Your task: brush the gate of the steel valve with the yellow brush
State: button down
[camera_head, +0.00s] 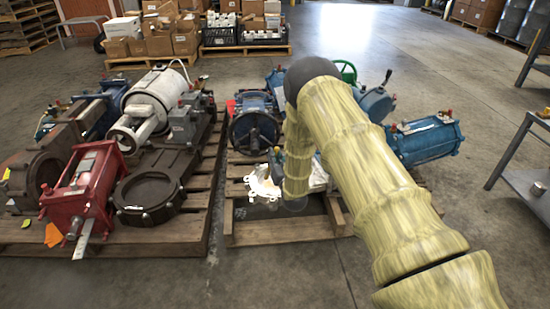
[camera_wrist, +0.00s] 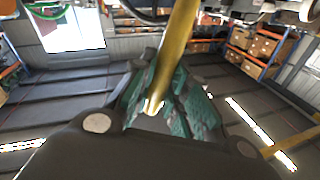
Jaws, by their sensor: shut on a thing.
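My gripper (camera_wrist: 166,98) shows in the wrist view, its green-padded fingers shut on the yellow brush (camera_wrist: 181,40). The brush shows as a yellow shaft running from between the fingers to the top edge; its bristles are not visible. In the head view my yellowish arm bends down over the right pallet and hides the gripper and brush. A bright silvery-white metal piece (camera_head: 261,188), likely the steel valve, lies at that pallet's front, just left of my forearm. Its gate cannot be made out, nor whether the brush touches it.
The right pallet (camera_head: 285,232) also bears a blue valve (camera_head: 253,131) and a blue cylinder (camera_head: 428,141). The left pallet (camera_head: 150,246) bears a red actuator (camera_head: 87,188) and a brown ring casting (camera_head: 149,190). A grey metal table (camera_head: 528,188) stands at right. Floor between is clear.

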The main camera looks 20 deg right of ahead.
jog(key=shift+d+f+b, duration=0.2)
jog(key=shift+f+b, duration=1.45)
jog(key=shift+f, duration=0.9)
jog(key=shift+f+b, duration=0.35)
jog(key=shift+f, duration=0.45)
jog(key=shift+d, duration=0.1)
